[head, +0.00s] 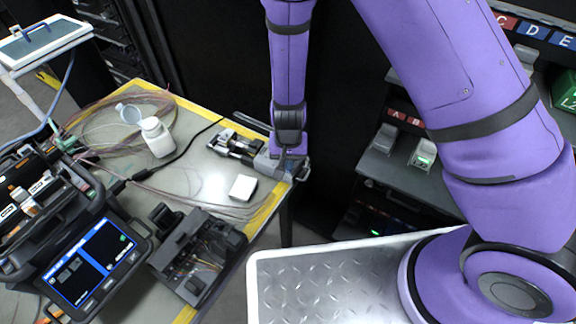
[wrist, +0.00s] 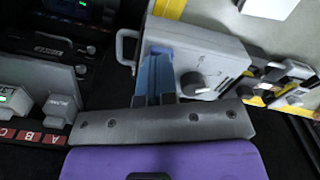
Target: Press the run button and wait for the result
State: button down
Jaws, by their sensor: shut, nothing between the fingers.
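The fusion splicer (head: 52,238) stands at the left of the head view, with a lit blue screen (head: 92,262) facing front. Small grey buttons sit along the screen's lower edge, but I cannot tell which one is the run button. My gripper (head: 290,168) is at the table's right corner, well away from the splicer. In the wrist view its blue fingers (wrist: 155,72) are together and empty, beside a grey box (wrist: 200,62) with a dark knob. I cannot tell whether they touch it. The splicer is out of the wrist view.
A white block (head: 243,188), a white bottle (head: 158,137), coiled fibres and a dark open tool case (head: 197,262) lie on the yellow-edged table (head: 200,175). Shelves with lettered labels are at the right.

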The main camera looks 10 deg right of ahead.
jog(key=shift+r, duration=2.8)
jog(key=s+d+r+t+y, duration=0.1)
jog(key=d+r, duration=0.3)
jog(key=r, duration=0.4)
jog(key=d+r+n+y, duration=0.1)
jog(key=d+r, duration=0.2)
jog(key=r, duration=0.6)
jog(key=s+d+r+t+y, duration=0.1)
jog(key=d+r, duration=0.3)
jog(key=r, duration=0.4)
jog(key=s+d+r+t+h, duration=0.3)
jog(key=s+d+r, duration=1)
jog(key=s, duration=0.3)
jog(key=shift+s+d+r+n, duration=0.3)
jog(key=shift+r, duration=0.35)
